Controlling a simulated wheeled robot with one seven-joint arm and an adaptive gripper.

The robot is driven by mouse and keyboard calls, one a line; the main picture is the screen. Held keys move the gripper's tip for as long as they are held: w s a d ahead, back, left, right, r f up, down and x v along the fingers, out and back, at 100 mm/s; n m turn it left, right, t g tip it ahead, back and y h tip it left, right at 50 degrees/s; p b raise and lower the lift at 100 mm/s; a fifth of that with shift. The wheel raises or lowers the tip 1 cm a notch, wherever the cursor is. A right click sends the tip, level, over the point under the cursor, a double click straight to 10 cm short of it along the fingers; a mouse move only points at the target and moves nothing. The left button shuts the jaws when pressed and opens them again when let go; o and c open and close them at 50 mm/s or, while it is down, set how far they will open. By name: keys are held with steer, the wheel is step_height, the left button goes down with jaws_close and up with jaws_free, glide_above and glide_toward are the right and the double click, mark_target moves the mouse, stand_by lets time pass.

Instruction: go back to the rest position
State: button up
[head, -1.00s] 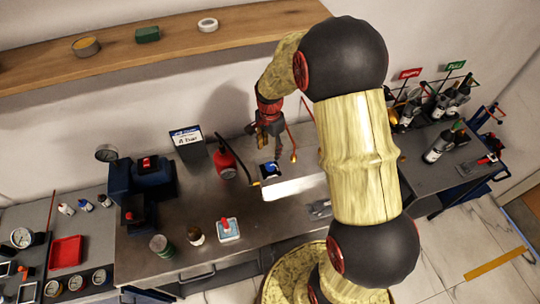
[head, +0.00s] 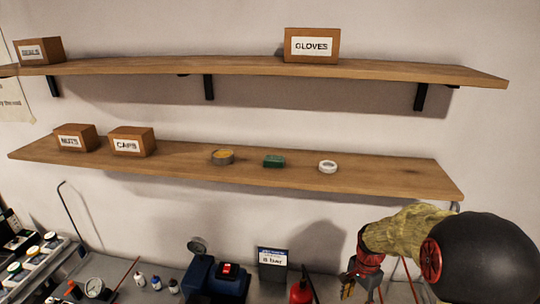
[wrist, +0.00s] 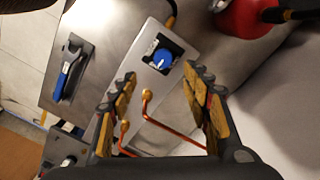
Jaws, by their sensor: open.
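My gripper (wrist: 163,97) is open in the wrist view, with nothing between its two fingers. It also shows at the lower right of the head view (head: 358,284), partly cut by the lower edge. Beyond the fingertips in the wrist view, a blue knob (wrist: 162,59) sits on a black square on a light metal plate. My gripper is apart from the knob.
A blue-handled tool (wrist: 66,76) lies on a dark pad at the left. A red bottle (wrist: 245,15) stands at the upper right, also in the head view (head: 300,291). Thin copper-red rods (wrist: 150,117) show between the fingers. The lower shelf (head: 380,183) holds boxes and small items.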

steer(key=s+a+r+n+t+b, duration=0.2)
steer(key=s+a+r+n+b, duration=0.1)
steer(key=s, duration=0.4)
steer(key=s+a+r+n+t+b, duration=0.2)
steer(key=s+a+r+n+b, duration=0.1)
steer(key=s+r+n+b, duration=0.2)
steer(key=s+a+r+n+t+b, duration=0.1)
steer(key=s+a+r+n+b, duration=0.3)
steer(key=s, duration=0.6)
steer(key=shift+r+n+t+b, duration=0.3)
steer(key=shift+n+t+b, duration=0.1)
steer(key=shift+n+b, duration=0.1)
steer(key=shift+c, duration=1)
